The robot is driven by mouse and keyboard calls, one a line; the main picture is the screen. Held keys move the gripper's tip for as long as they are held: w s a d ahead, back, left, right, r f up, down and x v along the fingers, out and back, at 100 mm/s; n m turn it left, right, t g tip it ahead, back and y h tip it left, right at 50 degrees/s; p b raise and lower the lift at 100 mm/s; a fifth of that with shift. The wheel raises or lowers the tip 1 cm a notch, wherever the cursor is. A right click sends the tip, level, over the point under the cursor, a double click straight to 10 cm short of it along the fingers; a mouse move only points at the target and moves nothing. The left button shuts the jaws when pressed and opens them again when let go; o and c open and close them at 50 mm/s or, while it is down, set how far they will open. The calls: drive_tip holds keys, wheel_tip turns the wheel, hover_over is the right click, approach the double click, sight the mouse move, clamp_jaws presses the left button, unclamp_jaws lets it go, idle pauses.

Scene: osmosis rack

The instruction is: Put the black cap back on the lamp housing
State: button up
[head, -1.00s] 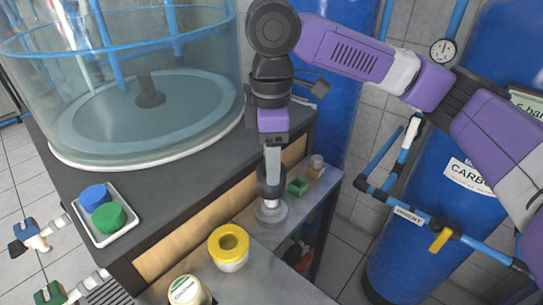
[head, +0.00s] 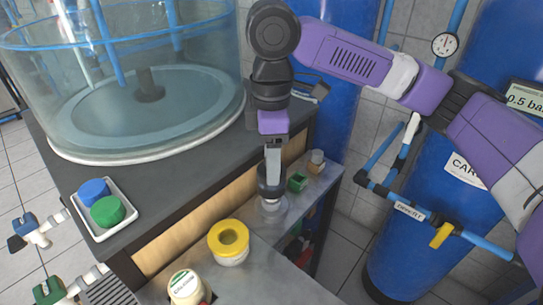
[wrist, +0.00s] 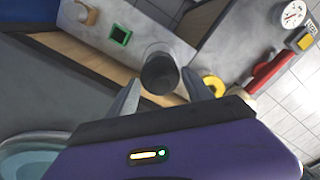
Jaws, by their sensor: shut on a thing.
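The black cap (head: 271,186) is held between the fingers of my gripper (head: 272,174), which points straight down. It also shows in the wrist view as a dark round piece (wrist: 160,75) between the two fingertips. The lamp housing (head: 269,208), a pale, clear-looking cylinder, stands on the grey bench directly below the cap. Its rim (wrist: 158,46) shows around the far side of the cap in the wrist view. The cap looks upright and very close to the housing's top. I cannot tell whether they touch.
A yellow-ringed container (head: 229,243) and a cream-lidded jar (head: 187,288) stand nearer on the bench. A small green box (head: 297,181) sits behind the housing. A white tray (head: 101,234) holds blue and green caps. A large clear tank (head: 125,90) stands at left.

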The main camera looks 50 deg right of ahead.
drive_tip(key=shift+f, duration=0.3)
idle(0.4)
drive_tip(key=shift+f+b, duration=0.35)
drive_tip(key=shift+f, duration=0.4)
drive_tip(key=shift+f, duration=0.15)
idle(0.7)
drive_tip(key=shift+f, duration=0.75)
drive_tip(key=shift+f, duration=0.35)
idle(0.4)
drive_tip(key=o, duration=1.9)
drive_tip(key=shift+r, duration=0.1)
